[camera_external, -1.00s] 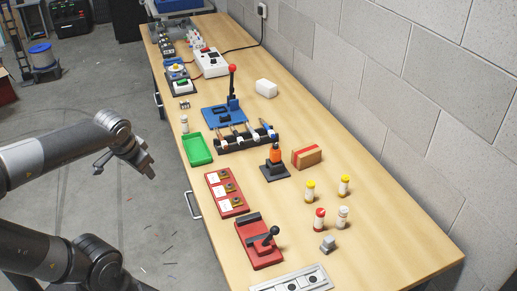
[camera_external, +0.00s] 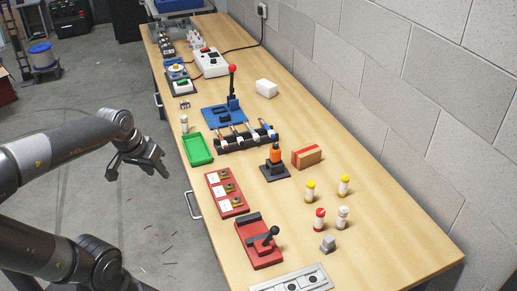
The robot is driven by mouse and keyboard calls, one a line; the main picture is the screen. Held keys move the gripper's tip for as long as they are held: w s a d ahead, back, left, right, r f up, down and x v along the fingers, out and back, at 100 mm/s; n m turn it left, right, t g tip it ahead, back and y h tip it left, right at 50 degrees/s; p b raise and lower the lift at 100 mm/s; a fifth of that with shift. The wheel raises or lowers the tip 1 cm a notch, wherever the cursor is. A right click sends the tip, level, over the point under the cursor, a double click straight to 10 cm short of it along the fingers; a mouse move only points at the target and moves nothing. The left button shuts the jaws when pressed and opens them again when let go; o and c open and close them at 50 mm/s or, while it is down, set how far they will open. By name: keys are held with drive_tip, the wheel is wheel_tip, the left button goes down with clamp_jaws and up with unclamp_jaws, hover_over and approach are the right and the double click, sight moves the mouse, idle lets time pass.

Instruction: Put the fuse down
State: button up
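My gripper (camera_external: 160,172) hangs over the floor just left of the bench's near-left edge, beside the green tray. It is small and dark here, and I cannot tell whether its fingers are open or shut, or whether a fuse is between them. Small capped cylinders that may be fuses stand upright on the bench: two with yellow caps (camera_external: 310,191) (camera_external: 344,186), one with a red cap (camera_external: 319,219), and a pale one (camera_external: 342,217). Another pale cylinder (camera_external: 184,124) stands by the tray's far end.
An empty-looking green tray (camera_external: 198,149) lies at the bench's left edge. Near it are a black rack (camera_external: 245,139), a red three-part panel (camera_external: 227,194), a red lever switch (camera_external: 262,242), and a blue lever base (camera_external: 222,115). The right side of the wooden bench (camera_external: 390,235) is mostly clear.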

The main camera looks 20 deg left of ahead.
drive_tip(key=w+d+f+n+g+h, duration=0.35)
drive_tip(key=w+d+f, duration=0.2)
drive_tip(key=d, duration=0.45)
drive_tip(key=w+d+f+n+g+h, duration=0.2)
drive_tip(key=w+d+f+g+h, duration=0.3)
drive_tip(key=d, duration=0.5)
drive_tip(key=n+h, duration=0.8)
drive_tip(key=n, duration=0.1)
approach(319, 220)
drive_tip(key=shift+w+d+r+t, duration=0.2)
drive_tip(key=shift+d+r+t, duration=0.05)
drive_tip(key=shift+r, duration=0.35)
drive_tip(key=shift+w+d+r+t, duration=0.15)
drive_tip(key=shift+d+r+t, duration=0.05)
drive_tip(key=shift+r, duration=0.45)
drive_tip(key=shift+d+n, duration=0.2)
drive_tip(key=shift+n, duration=0.05)
drive_tip(key=d, duration=0.3)
drive_tip(key=s+d, duration=0.1)
drive_tip(key=d, duration=0.3)
drive_tip(key=s+d, duration=0.1)
drive_tip(key=d, duration=0.2)
drive_tip(key=shift+d, duration=0.15)
clamp_jaws()
